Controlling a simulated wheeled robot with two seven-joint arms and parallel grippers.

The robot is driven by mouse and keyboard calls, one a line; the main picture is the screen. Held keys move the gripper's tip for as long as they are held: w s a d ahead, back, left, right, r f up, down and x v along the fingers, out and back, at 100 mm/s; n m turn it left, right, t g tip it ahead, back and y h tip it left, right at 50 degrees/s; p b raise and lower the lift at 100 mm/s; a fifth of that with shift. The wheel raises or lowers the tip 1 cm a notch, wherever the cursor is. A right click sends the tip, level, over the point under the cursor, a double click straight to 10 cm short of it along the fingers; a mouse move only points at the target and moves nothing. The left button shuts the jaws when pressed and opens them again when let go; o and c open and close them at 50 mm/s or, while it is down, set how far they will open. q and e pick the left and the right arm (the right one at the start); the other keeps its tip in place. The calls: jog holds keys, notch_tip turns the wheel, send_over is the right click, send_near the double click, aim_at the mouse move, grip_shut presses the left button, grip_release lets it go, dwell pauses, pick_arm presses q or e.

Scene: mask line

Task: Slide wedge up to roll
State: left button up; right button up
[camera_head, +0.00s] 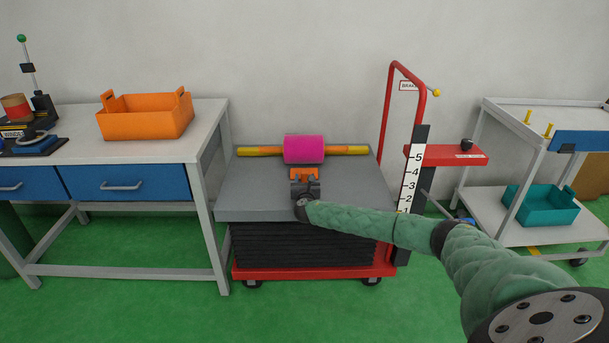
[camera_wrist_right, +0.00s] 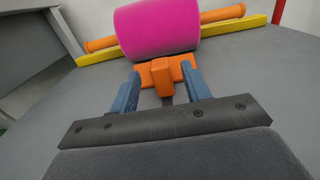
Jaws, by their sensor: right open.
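A magenta roll (camera_head: 305,149) on an orange bar (camera_head: 262,151) lies across the back of the grey lift-table top (camera_head: 240,190). It also shows in the right wrist view (camera_wrist_right: 156,27). An orange wedge (camera_head: 298,173) lies in front of the roll. In the right wrist view the wedge (camera_wrist_right: 161,76) is close to the roll's near side; I cannot tell whether they touch. My right gripper (camera_wrist_right: 158,90) is open, with its blue fingers on either side of the wedge's raised middle part. In the head view the right gripper (camera_head: 304,182) hides part of the wedge. My left gripper is not in view.
The red lift cart has an upright handle (camera_head: 388,90) and a numbered height scale (camera_head: 415,180) on the right. A workbench (camera_head: 75,150) with an orange bin (camera_head: 147,120) stands left. A trolley with a teal bin (camera_head: 541,206) stands right. A yellow strip (camera_wrist_right: 250,24) lies along the roll.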

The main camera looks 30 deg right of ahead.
aim_at(304, 174)
jog(key=shift+x, duration=2.6)
jog(key=shift+w+b, duration=0.1)
jog(key=shift+b, duration=0.25)
grip_shut()
